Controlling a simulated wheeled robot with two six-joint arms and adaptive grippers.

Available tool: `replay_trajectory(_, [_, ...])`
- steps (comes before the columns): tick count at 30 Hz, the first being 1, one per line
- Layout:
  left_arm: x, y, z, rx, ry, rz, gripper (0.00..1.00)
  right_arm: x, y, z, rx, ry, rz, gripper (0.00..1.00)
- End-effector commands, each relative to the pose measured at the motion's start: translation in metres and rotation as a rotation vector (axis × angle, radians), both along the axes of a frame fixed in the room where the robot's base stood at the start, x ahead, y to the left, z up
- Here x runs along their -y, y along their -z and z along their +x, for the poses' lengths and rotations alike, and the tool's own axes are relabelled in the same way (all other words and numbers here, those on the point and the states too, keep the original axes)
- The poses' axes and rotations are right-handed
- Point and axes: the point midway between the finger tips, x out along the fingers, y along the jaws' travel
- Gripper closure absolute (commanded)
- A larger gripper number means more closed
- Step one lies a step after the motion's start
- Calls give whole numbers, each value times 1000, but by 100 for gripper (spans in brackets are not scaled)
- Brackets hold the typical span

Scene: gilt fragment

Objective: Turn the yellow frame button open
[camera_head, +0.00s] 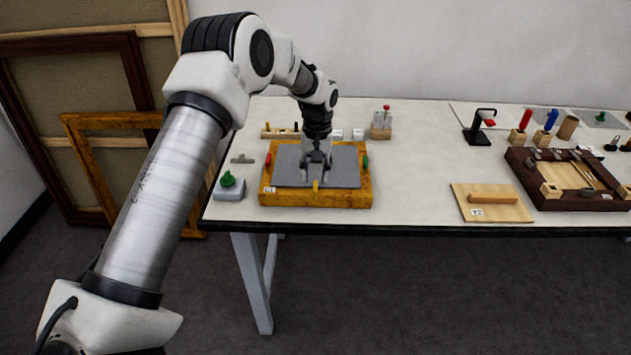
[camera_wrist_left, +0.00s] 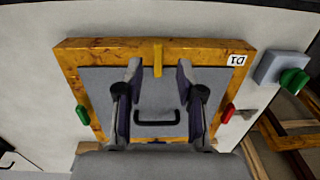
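The yellow frame button (camera_head: 315,187) is on the near side of the gilt wooden frame (camera_head: 275,199). In the left wrist view, the yellow button (camera_wrist_left: 157,60) points across the frame's inner edge onto the grey panel (camera_wrist_left: 98,88). My left gripper (camera_head: 316,178) is over the panel, pointing down. In the wrist view its fingers (camera_wrist_left: 158,70) are apart, one on each side of the button, with gaps showing. I cannot tell the exact height of the fingertips. A red button (camera_head: 268,159) and a green button (camera_head: 365,162) sit on the frame's sides. My right gripper is not in view.
A black handle (camera_wrist_left: 157,122) stands on the panel. A grey block with a green knob (camera_head: 229,187) is left of the frame. A board with a wooden bar (camera_head: 492,199) and a dark tray (camera_head: 540,195) are on the right. Free table lies between.

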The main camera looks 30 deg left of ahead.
Motion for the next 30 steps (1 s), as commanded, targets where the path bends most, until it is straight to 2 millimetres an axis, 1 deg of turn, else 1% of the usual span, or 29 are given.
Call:
replay_trajectory(1, [-5, -22, 7, 36, -10, -3, 62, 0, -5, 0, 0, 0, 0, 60])
replay_trajectory(3, [-7, -32, 11, 56, -14, -7, 62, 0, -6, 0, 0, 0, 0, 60])
replay_trajectory(4, [-7, -31, 11, 58, -14, -7, 62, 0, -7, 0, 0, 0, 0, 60])
replay_trajectory(8, [-7, -12, 10, 55, -14, -7, 62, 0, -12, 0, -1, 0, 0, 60])
replay_trajectory(12, [-6, 16, 10, 54, -14, -7, 62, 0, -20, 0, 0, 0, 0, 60])
replay_trajectory(16, [-6, 37, 10, 55, -12, -6, 62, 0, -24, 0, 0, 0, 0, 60])
replay_trajectory(20, [-6, 46, 10, 57, -12, -7, 62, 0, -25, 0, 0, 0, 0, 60])
replay_trajectory(25, [-6, 47, 10, 58, -12, -7, 62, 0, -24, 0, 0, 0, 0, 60])
replay_trajectory(26, [-6, 47, 10, 58, -12, -7, 66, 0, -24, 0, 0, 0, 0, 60])
replay_trajectory(27, [-6, 47, 10, 58, -12, -7, 80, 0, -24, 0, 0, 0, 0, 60])
replay_trajectory(29, [-6, 47, 10, 58, -12, -7, 100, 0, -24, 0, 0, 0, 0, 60])
replay_trajectory(30, [-6, 47, 10, 58, -12, -7, 100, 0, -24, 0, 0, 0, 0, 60])
